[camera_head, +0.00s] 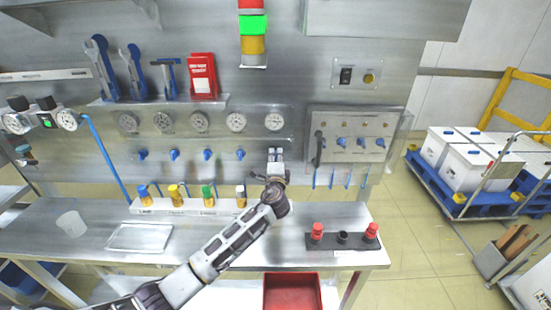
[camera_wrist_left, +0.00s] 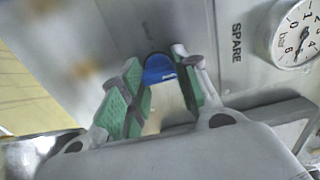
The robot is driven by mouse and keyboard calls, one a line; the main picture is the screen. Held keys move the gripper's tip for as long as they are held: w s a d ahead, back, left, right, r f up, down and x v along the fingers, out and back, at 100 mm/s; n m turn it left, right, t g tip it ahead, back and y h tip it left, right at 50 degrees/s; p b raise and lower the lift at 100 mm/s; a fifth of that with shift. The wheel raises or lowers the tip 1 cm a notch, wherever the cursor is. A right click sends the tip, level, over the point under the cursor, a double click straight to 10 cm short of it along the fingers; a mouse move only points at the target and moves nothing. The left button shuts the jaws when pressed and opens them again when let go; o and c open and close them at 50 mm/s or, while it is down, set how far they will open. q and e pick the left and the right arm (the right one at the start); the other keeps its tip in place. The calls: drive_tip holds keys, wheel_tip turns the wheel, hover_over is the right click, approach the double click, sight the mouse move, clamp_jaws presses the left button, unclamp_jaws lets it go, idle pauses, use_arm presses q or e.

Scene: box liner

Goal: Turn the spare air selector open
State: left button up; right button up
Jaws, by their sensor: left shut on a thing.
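The spare air selector is a blue knob (camera_wrist_left: 160,68) on the panel, in the wrist view beside the printed word SPARE. My left gripper (camera_head: 275,153) is at the right end of the row of blue selectors, below the rightmost gauge (camera_head: 274,121). In the wrist view, the green pads of the left gripper (camera_wrist_left: 155,80) are shut on the blue knob, one on each side. In the head view the gripper hides this knob. How far the knob is turned cannot be told. My right gripper is not in view.
Other blue selectors (camera_head: 207,155) line the panel to the left. A panel box with blue valves (camera_head: 340,142) stands close on the right. Below are a rack of coloured-top bottles (camera_head: 190,206) and a black block with red knobs (camera_head: 341,240) on the bench.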

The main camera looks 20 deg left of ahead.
use_arm(q)
drive_tip(key=shift+f, duration=0.1)
drive_tip(key=o, duration=1)
drive_tip(key=v, duration=1.2)
idle(0.4)
